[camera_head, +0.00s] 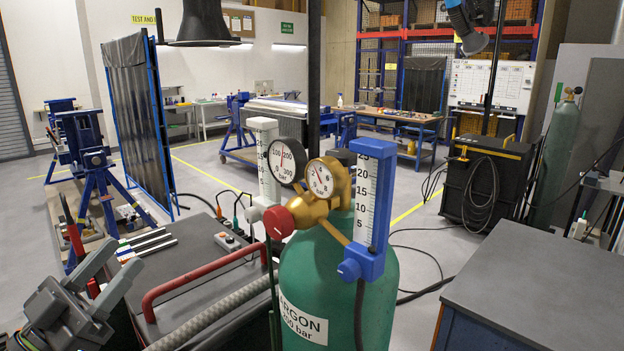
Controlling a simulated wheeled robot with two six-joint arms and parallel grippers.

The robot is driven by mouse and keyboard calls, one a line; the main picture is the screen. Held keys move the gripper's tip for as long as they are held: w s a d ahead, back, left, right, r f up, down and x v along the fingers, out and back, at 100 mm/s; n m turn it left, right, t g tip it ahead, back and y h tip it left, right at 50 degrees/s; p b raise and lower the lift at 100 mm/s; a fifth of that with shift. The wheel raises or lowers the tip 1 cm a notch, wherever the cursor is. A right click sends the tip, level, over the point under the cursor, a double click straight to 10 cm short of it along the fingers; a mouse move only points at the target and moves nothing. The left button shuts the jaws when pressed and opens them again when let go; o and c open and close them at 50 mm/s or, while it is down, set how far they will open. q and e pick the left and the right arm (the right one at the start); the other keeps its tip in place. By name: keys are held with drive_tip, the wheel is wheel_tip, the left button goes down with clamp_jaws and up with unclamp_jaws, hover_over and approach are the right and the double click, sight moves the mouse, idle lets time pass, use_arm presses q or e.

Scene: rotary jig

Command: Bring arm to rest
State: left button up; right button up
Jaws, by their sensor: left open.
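My left gripper (117,266) is at the lower left of the head view, grey, with its two fingers apart and pointing up and to the right. Nothing shows between the fingers. It is left of the dark bench top (190,268) with the red tubular handle (205,280), and it overlaps the bench's near left part in the picture. I cannot tell how far apart they are. My right gripper is not in view.
A green argon cylinder (330,285) with a brass regulator (318,207), two gauges and flow tubes stands in the middle foreground. A grey bench (545,285) is at right. A black welding machine (485,185) with cables stands behind. Open floor (200,180) lies beyond.

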use_arm(q)
drive_tip(key=s+a+f+n+g+y, duration=0.2)
drive_tip(key=a+f+n+y, duration=0.5)
drive_tip(key=f+y, duration=0.35)
drive_tip(key=s+a+f+n+g+y, duration=0.2)
drive_tip(key=a+f+n+y, duration=0.55)
drive_tip(key=f+y, duration=0.3)
drive_tip(key=s+d+f+m+g+h, duration=0.3)
drive_tip(key=s+d+f+g, duration=0.3)
drive_tip(key=s+f, duration=0.35)
drive_tip(key=s+d+f+m+g+h, duration=0.25)
drive_tip(key=s+d+f+g, duration=0.3)
drive_tip(key=s+f, duration=0.4)
wheel_tip(320, 180, down, 30)
drive_tip(key=a+g+b, duration=0.2)
drive_tip(key=b, duration=0.3)
drive_tip(key=s+f+b, duration=0.2)
drive_tip(key=s+f, duration=0.5)
drive_tip(key=f, duration=0.3)
drive_tip(key=s+d+f+b, duration=0.1)
drive_tip(key=s+f+b, duration=0.2)
drive_tip(key=s+f, duration=0.4)
wheel_tip(320, 180, down, 4)
drive_tip(key=shift+s+f+g+h, duration=0.15)
drive_tip(key=shift+f+g+h, duration=0.1)
drive_tip(key=shift+g+h, duration=0.15)
